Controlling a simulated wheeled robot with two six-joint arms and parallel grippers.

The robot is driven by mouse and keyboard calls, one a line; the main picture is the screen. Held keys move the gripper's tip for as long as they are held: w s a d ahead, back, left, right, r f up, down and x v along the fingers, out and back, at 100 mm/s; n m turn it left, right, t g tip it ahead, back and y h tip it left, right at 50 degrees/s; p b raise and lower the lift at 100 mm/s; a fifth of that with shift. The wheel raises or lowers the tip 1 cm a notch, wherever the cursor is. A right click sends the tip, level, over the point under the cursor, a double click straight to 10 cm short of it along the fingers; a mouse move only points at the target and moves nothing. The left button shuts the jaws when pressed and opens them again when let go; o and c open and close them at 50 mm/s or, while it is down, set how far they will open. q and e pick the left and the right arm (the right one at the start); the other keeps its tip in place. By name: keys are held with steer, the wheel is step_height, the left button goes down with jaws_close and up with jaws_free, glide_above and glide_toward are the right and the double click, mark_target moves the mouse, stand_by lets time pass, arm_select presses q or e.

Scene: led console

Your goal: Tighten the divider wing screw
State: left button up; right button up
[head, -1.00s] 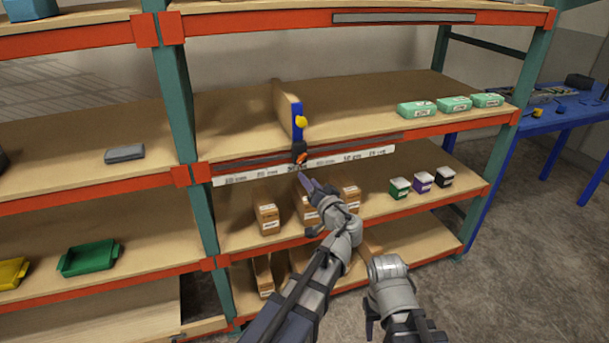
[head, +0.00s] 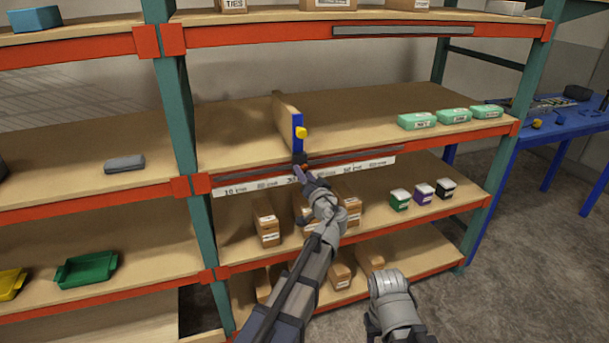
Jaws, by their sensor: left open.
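The divider (head: 285,118) is a tan upright panel with a blue front edge, standing on the middle shelf. A yellow knob (head: 301,132) sits on its front edge. A small dark clamp piece (head: 301,159) is at the divider's foot, at the shelf's front rail; orange on it is now mostly hidden. I cannot tell for sure which of these is the wing screw. My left gripper (head: 300,173) is open, with its fingertips just below the dark piece; I cannot tell whether they touch. My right gripper (head: 371,328) is low at the bottom, partly cut off.
A white label strip (head: 240,189) runs along the rail below. Brown boxes (head: 267,224) stand on the shelf beneath, near my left arm. Green cases (head: 417,121) lie on the divider's shelf to the right. The shelf around the divider is clear.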

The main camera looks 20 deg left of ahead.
arm_select(q)
steer(key=shift+a, duration=0.1)
steer(key=shift+c, duration=0.3)
jaws_close()
